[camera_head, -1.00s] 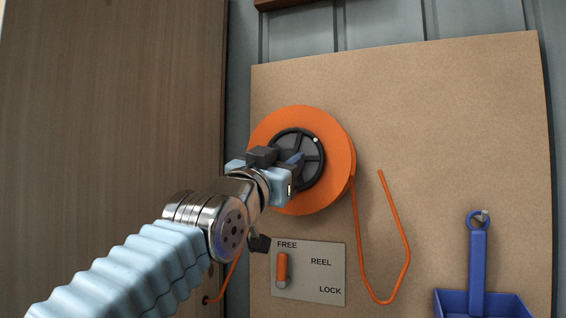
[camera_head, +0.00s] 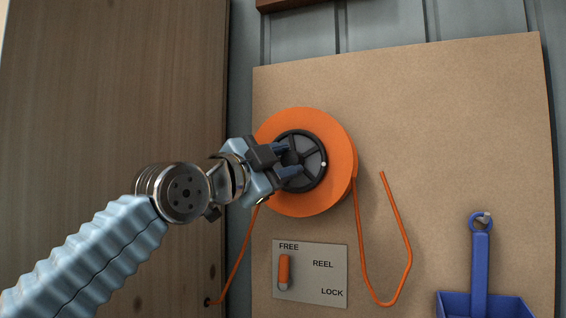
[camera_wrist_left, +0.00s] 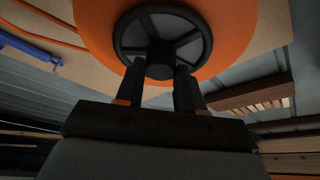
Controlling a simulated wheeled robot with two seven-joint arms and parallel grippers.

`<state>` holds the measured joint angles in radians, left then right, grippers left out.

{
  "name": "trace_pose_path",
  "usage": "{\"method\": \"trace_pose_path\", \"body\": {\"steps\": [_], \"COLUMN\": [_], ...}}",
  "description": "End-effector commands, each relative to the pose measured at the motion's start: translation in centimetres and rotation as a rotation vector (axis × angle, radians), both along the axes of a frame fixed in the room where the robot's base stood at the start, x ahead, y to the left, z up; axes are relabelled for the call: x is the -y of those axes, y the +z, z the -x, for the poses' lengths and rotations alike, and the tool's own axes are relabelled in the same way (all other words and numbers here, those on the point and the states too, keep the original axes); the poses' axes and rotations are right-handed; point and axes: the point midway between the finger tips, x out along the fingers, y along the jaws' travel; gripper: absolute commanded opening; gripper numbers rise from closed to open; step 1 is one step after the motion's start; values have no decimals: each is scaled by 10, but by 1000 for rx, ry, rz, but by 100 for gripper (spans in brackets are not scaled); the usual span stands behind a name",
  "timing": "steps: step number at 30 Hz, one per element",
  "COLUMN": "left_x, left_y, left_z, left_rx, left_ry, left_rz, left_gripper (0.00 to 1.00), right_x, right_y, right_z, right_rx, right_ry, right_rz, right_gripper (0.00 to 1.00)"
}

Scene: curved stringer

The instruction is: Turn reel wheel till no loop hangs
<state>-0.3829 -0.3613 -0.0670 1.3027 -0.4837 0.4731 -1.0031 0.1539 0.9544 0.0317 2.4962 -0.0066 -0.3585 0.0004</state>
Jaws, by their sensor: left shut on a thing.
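The orange reel (camera_head: 338,135) is mounted on the tan board, with a dark spoked wheel (camera_head: 321,174) at its centre. A white dot sits on the right of the wheel's rim. My left gripper (camera_head: 291,160) reaches in from the left; in the left wrist view its two fingers are shut on the wheel's hub (camera_wrist_left: 160,62). Orange cord (camera_head: 362,255) leaves the reel's right side, hangs in a loop and rises to an end on the board. More cord (camera_head: 235,264) runs from the reel's left down to a hole in the wooden panel. My right gripper is out of view.
A plate (camera_head: 320,285) below the reel is marked FREE, REEL and LOCK; its orange lever (camera_head: 284,268) stands upright under FREE. A blue scoop-like tool (camera_head: 480,270) hangs from a peg at lower right.

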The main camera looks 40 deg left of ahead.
Motion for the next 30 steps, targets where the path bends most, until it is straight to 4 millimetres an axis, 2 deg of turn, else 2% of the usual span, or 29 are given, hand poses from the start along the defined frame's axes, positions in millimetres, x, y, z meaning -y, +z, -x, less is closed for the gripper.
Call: {"method": "trace_pose_path", "body": {"steps": [18, 30], "left_x": [0, 0], "left_y": [3, 4], "left_z": [-1, 0], "left_rx": [-175, -243], "left_ry": [-2, -3], "left_rz": [-541, -758], "left_gripper": [7, 7], "right_x": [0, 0], "right_y": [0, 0], "right_z": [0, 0], "right_rx": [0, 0], "right_ry": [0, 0], "right_rz": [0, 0], "right_gripper": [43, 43]}}
